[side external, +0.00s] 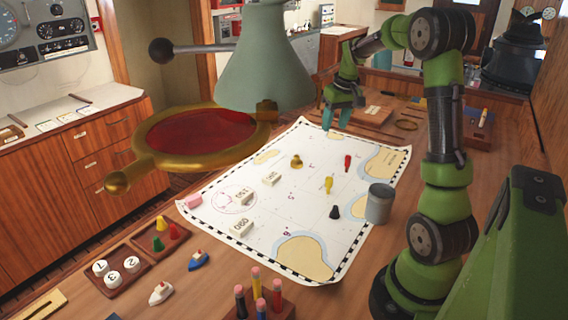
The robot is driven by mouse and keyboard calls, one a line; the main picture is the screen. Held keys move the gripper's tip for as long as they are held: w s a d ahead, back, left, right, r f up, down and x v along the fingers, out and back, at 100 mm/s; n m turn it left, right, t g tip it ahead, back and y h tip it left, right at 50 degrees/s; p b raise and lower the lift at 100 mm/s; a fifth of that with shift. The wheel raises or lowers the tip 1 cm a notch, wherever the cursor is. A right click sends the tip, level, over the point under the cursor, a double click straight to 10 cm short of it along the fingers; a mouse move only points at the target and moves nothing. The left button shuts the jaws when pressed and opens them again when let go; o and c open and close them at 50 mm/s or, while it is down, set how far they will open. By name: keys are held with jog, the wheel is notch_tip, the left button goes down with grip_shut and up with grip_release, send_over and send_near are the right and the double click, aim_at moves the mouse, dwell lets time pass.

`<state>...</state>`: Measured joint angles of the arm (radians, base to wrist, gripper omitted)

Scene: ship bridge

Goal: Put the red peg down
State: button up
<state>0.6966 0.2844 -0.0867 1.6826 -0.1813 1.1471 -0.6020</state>
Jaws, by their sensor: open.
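A small red peg (347,162) is on the white chart (310,220), right of its middle, beside a yellow peg (329,184). Another red piece (174,231) sits in a wooden tray at the left with a yellow and a green one. My gripper (336,125) has teal fingers and points down over the far edge of the chart. It is behind the red peg in the picture and apart from it. The jaws are open and I see nothing between them.
A grey cylinder (379,204) and a dark piece (334,212) stand at the chart's right side. White labelled blocks (243,197) lie on the chart. A large lamp (265,60) and a brass-rimmed red lens (200,135) hang in the foreground. Pencils (257,288) stand in front.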

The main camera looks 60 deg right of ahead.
jog(key=a+r+n+t, duration=0.1)
jog(key=a+r, duration=0.2)
jog(key=a, duration=0.7)
jog(key=a+r+t, duration=0.2)
jog(key=a+r, duration=0.2)
jog(key=a, duration=0.5)
jog(key=s+a+t+y, duration=0.1)
jog(key=s+a, duration=0.4)
jog(key=a, duration=0.2)
jog(key=s+a+f+n+t+y, duration=0.1)
jog(key=s+a, duration=0.4)
jog(key=a, duration=0.2)
jog(key=shift+a+f+y, duration=0.15)
jog(key=shift+a+y, duration=0.05)
jog(key=shift+y, duration=0.2)
